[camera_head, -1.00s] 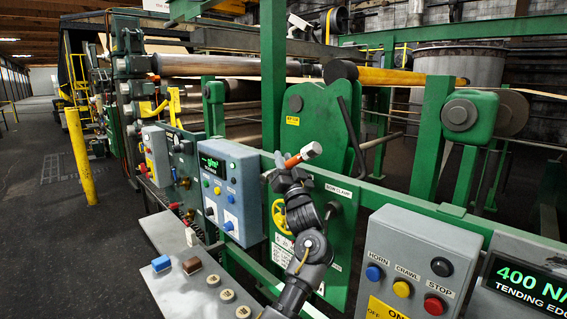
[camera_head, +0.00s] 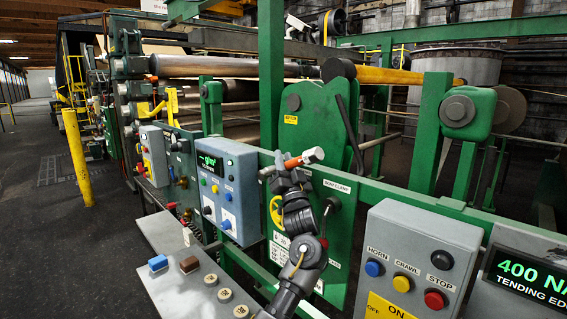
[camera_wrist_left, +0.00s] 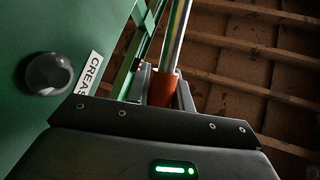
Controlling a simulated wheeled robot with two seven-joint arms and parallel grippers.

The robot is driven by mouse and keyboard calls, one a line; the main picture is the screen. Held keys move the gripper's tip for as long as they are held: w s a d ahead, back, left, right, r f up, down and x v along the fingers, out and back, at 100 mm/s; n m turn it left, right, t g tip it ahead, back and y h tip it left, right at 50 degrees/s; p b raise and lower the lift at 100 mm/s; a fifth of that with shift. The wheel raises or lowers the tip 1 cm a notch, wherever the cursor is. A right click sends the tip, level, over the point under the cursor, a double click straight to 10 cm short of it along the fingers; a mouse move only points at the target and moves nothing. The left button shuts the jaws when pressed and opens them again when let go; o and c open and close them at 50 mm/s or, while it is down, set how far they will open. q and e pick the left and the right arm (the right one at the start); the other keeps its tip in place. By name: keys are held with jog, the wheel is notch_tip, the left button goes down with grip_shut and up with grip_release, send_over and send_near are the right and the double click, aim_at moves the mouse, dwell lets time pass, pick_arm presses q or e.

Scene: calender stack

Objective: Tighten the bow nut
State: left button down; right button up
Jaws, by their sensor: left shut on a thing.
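My left gripper (camera_head: 280,172) is in front of the green bow clamp plate (camera_head: 315,130) in the head view. It is shut on a tool with an orange handle (camera_head: 293,162) and a pale metal end (camera_head: 313,155) pointing right. The left wrist view shows the orange handle (camera_wrist_left: 163,88) between the jaws (camera_wrist_left: 160,95), with a metal shaft (camera_wrist_left: 178,35) beyond. A dark round part, possibly the bow nut (camera_head: 333,204), sits below the "BOW CLAMP" label, apart from the tool. My right gripper is not in view.
A yellow handwheel (camera_head: 277,212) is beside my left arm. A blue-grey control box (camera_head: 232,180) stands left, and a grey button box (camera_head: 420,245) at front right. A ledge (camera_head: 160,235) holds a blue block (camera_head: 158,263) and a brown block (camera_head: 189,265). The left wrist view shows a grey knob (camera_wrist_left: 48,74).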

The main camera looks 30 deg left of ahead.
pick_arm(q)
jog(key=shift+f, duration=0.1)
dwell(0.3)
jog(key=shift+d+f+m+t+b, duration=0.25)
jog(key=shift+m+t+b, duration=0.15)
jog(key=shift+t+b, duration=0.25)
jog(key=shift+r, duration=0.15)
jog(key=shift+a+r+n+g+p, duration=0.2)
jog(key=shift+r+n+g+p, duration=0.3)
jog(key=shift+p, duration=0.5)
jog(key=shift+a+g+p, duration=0.2)
jog(key=shift+g+p, duration=0.25)
jog(key=shift+s, duration=0.1)
jog(key=shift+s+a+p, duration=0.15)
jog(key=shift+s+p, duration=0.1)
jog(key=shift+p, duration=0.1)
